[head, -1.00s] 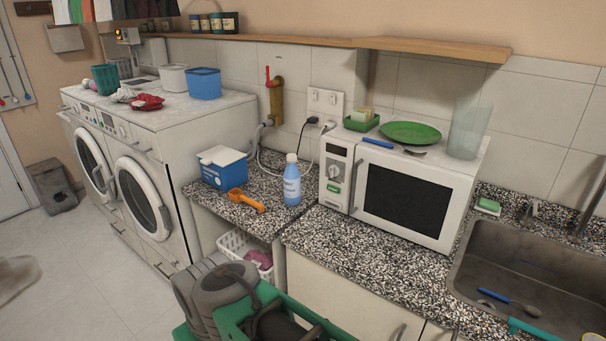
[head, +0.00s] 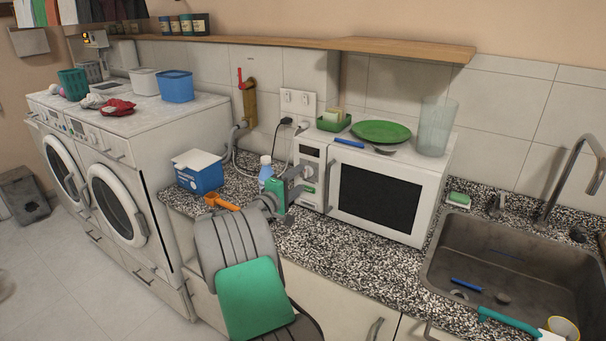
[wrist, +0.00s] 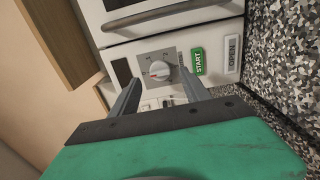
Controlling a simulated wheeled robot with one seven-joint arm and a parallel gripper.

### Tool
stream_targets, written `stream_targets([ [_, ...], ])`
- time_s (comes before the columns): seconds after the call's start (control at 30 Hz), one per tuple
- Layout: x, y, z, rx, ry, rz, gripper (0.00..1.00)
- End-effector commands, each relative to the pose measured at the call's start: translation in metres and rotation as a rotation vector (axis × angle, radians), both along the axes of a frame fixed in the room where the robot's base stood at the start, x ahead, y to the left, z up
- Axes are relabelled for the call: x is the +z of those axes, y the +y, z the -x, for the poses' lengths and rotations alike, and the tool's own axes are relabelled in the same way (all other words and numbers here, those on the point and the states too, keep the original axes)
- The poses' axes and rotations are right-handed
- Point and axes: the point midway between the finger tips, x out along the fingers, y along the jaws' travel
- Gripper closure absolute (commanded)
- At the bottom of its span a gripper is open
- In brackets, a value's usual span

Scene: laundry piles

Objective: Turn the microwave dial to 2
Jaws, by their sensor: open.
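The white microwave (head: 424,212) stands on the speckled counter, with its control panel on the left side of its front. The dial (head: 308,172) is a pale round knob on that panel, partly behind my gripper in the head view. In the wrist view the dial (wrist: 159,70) sits on a grey plate with printed numbers, too small to read surely, beside a green START button (wrist: 198,61) and an OPEN button (wrist: 233,54). My gripper (wrist: 157,85) is open and empty. Its two fingers point at the panel, one on each side of the dial, apart from it as far as I can tell.
A blue bottle (head: 266,170) stands close behind my gripper. A blue-and-white box (head: 198,173) and an orange scoop (head: 221,202) lie left on the counter. A green plate (head: 381,131) and a glass (head: 434,128) are on the microwave. The sink (head: 440,262) is at right.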

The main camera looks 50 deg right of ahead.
Motion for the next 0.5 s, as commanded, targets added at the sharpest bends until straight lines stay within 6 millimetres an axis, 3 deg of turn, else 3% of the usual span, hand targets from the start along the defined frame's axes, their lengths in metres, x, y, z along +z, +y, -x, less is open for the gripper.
stream_targets([
  [0.2,0.001,-0.031,-0.003,0.000,-0.002,-0.002,0.45],
  [0.5,0.000,-0.034,-0.004,0.002,-0.003,-0.002,0.47],
])
